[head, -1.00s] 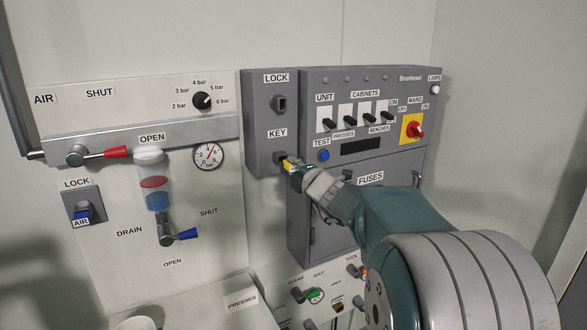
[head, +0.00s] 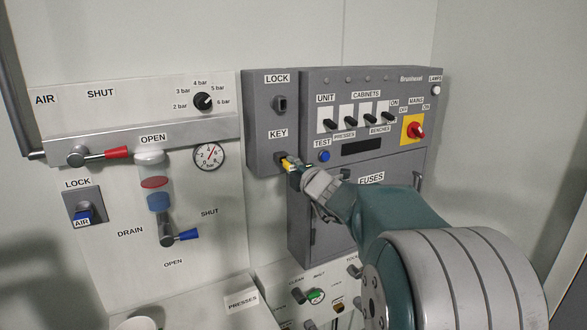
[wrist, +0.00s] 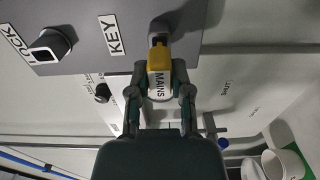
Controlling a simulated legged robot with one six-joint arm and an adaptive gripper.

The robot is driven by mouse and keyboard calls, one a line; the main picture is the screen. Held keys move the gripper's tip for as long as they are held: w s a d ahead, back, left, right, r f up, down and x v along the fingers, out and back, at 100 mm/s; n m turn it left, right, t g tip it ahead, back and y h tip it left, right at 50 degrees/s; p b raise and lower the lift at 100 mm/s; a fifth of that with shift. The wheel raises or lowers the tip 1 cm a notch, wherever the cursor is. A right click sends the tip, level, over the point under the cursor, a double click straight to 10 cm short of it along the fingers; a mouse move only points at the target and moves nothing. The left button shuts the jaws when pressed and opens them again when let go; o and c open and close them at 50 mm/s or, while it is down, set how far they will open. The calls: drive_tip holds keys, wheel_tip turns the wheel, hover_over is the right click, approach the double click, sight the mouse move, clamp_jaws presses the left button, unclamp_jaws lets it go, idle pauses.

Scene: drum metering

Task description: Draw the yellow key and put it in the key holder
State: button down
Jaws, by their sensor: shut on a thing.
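The yellow key (head: 288,164) is at the opening under the KEY label on the grey box (head: 262,105). The LOCK fitting (head: 280,103), a dark socket, is above the KEY opening and holds no key.
The electrical panel (head: 362,120) with switches and a red MAINS knob (head: 416,131) stands right of the grey box. The air board (head: 140,120), with a red-handled lever (head: 100,154), is on the left. A white cup (wrist: 283,164) shows low in the wrist view.

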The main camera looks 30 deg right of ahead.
drive_tip(key=shift+w, duration=1.1)
drive_tip(key=shift+c, duration=2.3)
unclamp_jaws()
drive_tip(key=s, duration=1.2)
drive_tip(key=shift+d, duration=0.15)
